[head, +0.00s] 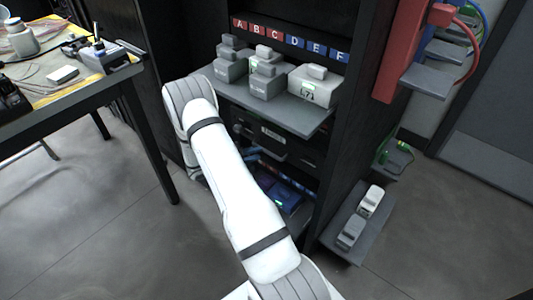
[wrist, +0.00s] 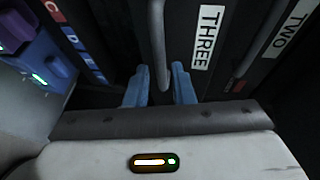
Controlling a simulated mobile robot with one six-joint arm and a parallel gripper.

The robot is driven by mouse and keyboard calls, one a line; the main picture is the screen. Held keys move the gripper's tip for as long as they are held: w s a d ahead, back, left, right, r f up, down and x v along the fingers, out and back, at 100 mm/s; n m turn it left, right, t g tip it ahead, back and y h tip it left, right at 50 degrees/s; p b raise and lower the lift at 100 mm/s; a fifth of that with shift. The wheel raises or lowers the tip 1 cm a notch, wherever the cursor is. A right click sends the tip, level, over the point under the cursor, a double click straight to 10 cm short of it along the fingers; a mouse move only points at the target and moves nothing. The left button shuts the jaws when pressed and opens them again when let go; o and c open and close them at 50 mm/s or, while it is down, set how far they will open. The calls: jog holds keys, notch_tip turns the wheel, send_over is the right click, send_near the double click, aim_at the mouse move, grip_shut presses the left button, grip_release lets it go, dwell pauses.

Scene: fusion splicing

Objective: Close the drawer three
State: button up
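Drawer three (wrist: 180,30) shows in the wrist view as a dark front with a white label reading THREE (wrist: 207,38). Its grey bar handle (wrist: 158,40) runs down between the two blue fingers of my gripper (wrist: 159,88). The fingers stand apart, one on each side of the bar, with a visible gap on the right side. Whether either finger touches the bar I cannot tell. In the head view, my arm partly hides the dark drawer fronts (head: 300,150) under the grey shelf. How far drawer three stands out is unclear.
Drawer two's label (wrist: 289,28) is beside drawer three in the wrist view. Above the drawers, a grey shelf (head: 300,113) juts out with several grey devices. A low side shelf (head: 345,245) and a cluttered table (head: 75,95) flank the rack. Floor in front is clear.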

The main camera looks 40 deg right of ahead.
aim_at(266, 150)
jog(key=b+x, duration=0.1)
jog(key=x, duration=0.4)
jog(key=shift+d+f, duration=0.1)
jog(key=shift+d, duration=0.15)
grip_shut()
